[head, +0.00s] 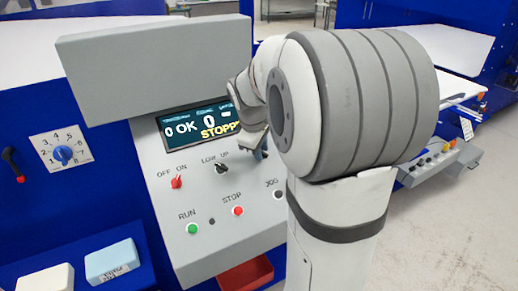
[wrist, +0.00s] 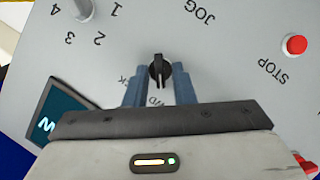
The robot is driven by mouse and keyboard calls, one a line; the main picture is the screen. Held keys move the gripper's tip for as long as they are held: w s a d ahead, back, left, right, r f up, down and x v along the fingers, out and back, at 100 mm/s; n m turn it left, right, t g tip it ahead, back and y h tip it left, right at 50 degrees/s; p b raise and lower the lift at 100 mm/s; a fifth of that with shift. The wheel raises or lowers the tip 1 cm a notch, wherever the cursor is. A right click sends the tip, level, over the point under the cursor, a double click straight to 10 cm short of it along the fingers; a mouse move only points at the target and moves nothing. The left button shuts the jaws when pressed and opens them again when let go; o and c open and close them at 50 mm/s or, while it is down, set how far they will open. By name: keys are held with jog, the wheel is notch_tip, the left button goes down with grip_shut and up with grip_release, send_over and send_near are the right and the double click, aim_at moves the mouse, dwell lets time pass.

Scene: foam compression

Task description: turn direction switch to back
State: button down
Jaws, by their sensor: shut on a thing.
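The direction switch is a black knob (wrist: 159,73) on the light grey panel, seen between my fingers in the wrist view. Its handle stands roughly vertical in that picture. Parts of upside-down labels, "CK" and "WD", show beside it; my fingers hide the rest. My gripper (wrist: 159,80) has two blue fingers and is shut on the knob. In the head view my arm covers the direction switch, and only a small part of my gripper (head: 262,150) shows beside the screen.
The panel also carries a screen (head: 200,122) showing "STOPP", a red OFF/ON switch (head: 176,182), a black LOW/UP switch (head: 221,168), a green RUN button (head: 192,229) and a red STOP button (head: 238,211). A numbered dial (head: 62,153) is at left.

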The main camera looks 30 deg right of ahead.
jog(key=m, duration=0.2)
jog(key=m+g+y, duration=0.1)
jog(key=shift+d+f+m+y+p, duration=0.1)
jog(key=shift+d+m+y+p, duration=0.1)
jog(key=shift+m+y+p, duration=0.15)
jog(key=m+y, duration=0.1)
jog(key=m, duration=0.2)
jog(key=shift+d+y, duration=0.15)
jog(key=shift+y, duration=0.1)
jog(key=m, duration=0.1)
jog(key=m+y, duration=0.1)
jog(key=m, duration=0.1)
jog(key=shift+d+f+m+y, duration=0.15)
jog(key=shift+m+y, duration=0.1)
jog(key=shift+y, duration=0.05)
jog(key=shift+s+d+m+t+y+b, duration=0.15)
jog(key=shift+m+y+b, duration=0.2)
jog(key=shift+m, duration=0.55)
jog(key=shift+a+m+t+y+b, duration=0.15)
jog(key=shift+m+y+b, duration=0.15)
jog(key=shift+m, duration=0.6)
jog(key=shift+d, duration=0.1)
jog(key=c, duration=1.5)
grip_release()
